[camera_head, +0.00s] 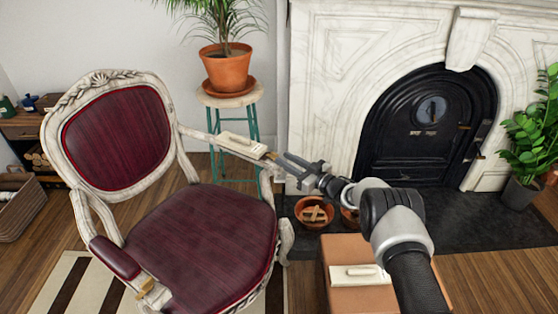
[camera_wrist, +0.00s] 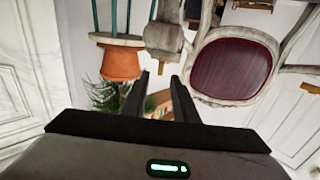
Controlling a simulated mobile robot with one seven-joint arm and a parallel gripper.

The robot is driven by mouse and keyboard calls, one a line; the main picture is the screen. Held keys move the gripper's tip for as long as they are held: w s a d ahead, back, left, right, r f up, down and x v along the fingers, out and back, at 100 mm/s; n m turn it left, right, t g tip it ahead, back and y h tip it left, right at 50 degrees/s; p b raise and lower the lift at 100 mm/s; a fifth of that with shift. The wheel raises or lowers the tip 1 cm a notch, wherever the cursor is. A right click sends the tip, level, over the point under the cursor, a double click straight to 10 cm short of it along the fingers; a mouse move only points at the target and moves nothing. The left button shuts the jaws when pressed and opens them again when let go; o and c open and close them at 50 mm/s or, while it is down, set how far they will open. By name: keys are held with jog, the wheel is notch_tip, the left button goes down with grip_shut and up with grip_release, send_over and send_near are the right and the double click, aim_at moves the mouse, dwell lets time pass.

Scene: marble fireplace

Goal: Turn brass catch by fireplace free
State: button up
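The black arched fireplace door (camera_head: 400,150) stands at the right in the head view, set in white marble. Small brass-coloured pieces show at its right edge: an upper one (camera_head: 464,127) and a lower one (camera_head: 479,156). They are too small to tell how either is turned. My gripper (camera_head: 284,166) is left of the door, by the chair's far arm, well apart from these pieces. In the wrist view its two dark fingers (camera_wrist: 163,82) stand apart with nothing gripped between them. The wrist view does not show the fireplace door.
A dark red chair (camera_head: 195,245) fills the left front. A pale plate with a brass tip (camera_head: 240,146) shows by its far arm. A potted plant (camera_head: 228,70) stands on a stool behind. Bowls (camera_head: 314,212) sit on the hearth; a brown box (camera_head: 345,300) is in front.

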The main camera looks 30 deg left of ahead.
aim_at(278, 155)
jog(key=shift+b+x, duration=0.6)
jog(key=shift+x, duration=1.35)
grip_shut()
